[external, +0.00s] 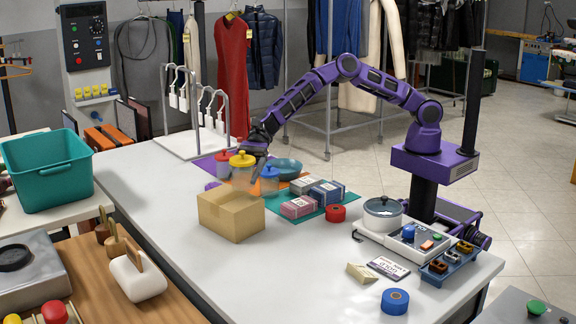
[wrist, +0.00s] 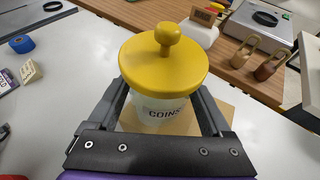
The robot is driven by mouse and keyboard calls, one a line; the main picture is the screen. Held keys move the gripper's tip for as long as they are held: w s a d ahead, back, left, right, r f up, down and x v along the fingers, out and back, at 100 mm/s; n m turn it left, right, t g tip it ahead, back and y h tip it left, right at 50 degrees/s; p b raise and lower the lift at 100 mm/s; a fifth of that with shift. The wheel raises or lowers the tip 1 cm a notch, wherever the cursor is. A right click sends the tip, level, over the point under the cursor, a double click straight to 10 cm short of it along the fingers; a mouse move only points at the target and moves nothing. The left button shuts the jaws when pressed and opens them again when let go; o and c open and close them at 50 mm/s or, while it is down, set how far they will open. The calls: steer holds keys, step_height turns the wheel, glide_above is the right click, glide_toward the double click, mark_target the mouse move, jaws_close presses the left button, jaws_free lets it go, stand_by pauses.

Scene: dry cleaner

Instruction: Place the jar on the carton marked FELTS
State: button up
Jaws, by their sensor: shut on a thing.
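A jar (wrist: 160,112) with a yellow lid, a round yellow knob and a label reading COINS sits between the two fingers of my gripper (wrist: 161,100). My gripper is shut on the jar, which looks upright. In the external view the jar (external: 243,175) is at the back edge of a tan carton (external: 232,217), over its top. Part of the carton (wrist: 214,124) shows below the jar in the wrist view. I cannot tell whether the jar touches the carton. No FELTS marking is readable on it.
A red-lidded jar (external: 224,158) and a blue-lidded jar (external: 269,180) stand close by. The white counter (external: 290,270) is clear in front of the carton.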

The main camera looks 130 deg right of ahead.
mark_target(243, 184)
steer(key=shift+f+b, duration=0.35)
steer(key=shift+f, duration=1.35)
steer(key=o, duration=1.5)
steer(key=shift+r, duration=0.1)
steer(key=shift+r+p, duration=0.3)
steer(key=shift+p, duration=0.05)
steer(key=v, duration=1.2)
steer(key=shift+f, duration=0.2)
